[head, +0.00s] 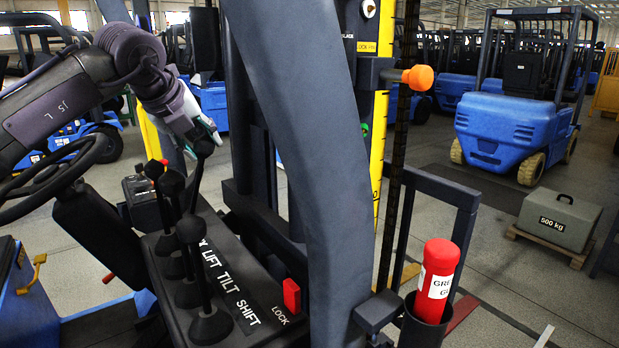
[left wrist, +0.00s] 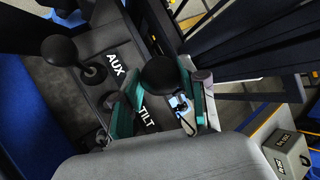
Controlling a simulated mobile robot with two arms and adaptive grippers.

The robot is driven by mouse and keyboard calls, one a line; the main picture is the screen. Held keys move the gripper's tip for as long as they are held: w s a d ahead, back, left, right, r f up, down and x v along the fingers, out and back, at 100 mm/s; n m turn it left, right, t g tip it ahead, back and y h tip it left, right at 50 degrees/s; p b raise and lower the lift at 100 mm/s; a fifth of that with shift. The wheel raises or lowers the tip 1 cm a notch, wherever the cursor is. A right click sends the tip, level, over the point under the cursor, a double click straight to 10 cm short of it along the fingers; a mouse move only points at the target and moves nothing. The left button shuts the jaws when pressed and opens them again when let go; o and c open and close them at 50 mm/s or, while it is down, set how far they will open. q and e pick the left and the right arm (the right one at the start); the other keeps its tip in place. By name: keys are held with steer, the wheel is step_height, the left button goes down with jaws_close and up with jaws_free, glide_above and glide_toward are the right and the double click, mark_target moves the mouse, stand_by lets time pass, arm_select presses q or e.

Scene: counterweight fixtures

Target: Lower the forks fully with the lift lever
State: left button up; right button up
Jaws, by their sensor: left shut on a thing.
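My left gripper (head: 203,138) is shut around the black ball knob (head: 205,148) of one console lever. In the left wrist view the gripper's teal-lined fingers (left wrist: 163,105) stand either side of a dark knob (left wrist: 160,74). Other levers with black knobs stand beside it, the nearest one (head: 190,229) free of the gripper. The console (head: 140,252) carries the labels LIFT, TILT and SHIFT; I cannot tell for sure which label the held lever belongs to. The forks are not clearly visible. My right gripper is not in view.
A thick dark post (head: 300,130) blocks the middle. Beyond it are a yellow scale (head: 378,150), an orange knob (head: 418,77) and a red cylinder (head: 438,272) in a holder. A red LOCK switch (head: 291,295) is on the console. A 500 kg block (head: 560,220) and blue forklift (head: 510,120) stand right.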

arm_select(q)
steer(key=shift+r, duration=0.2)
steer(key=s+a+r+b, duration=0.1)
steer(key=s+a+b, duration=0.2)
steer(key=a, duration=0.3)
steer(key=shift+s+a, duration=0.3)
steer(key=shift+s, duration=0.6)
steer(key=o, duration=0.9)
steer(key=p+v, duration=0.2)
steer(key=v, duration=0.8)
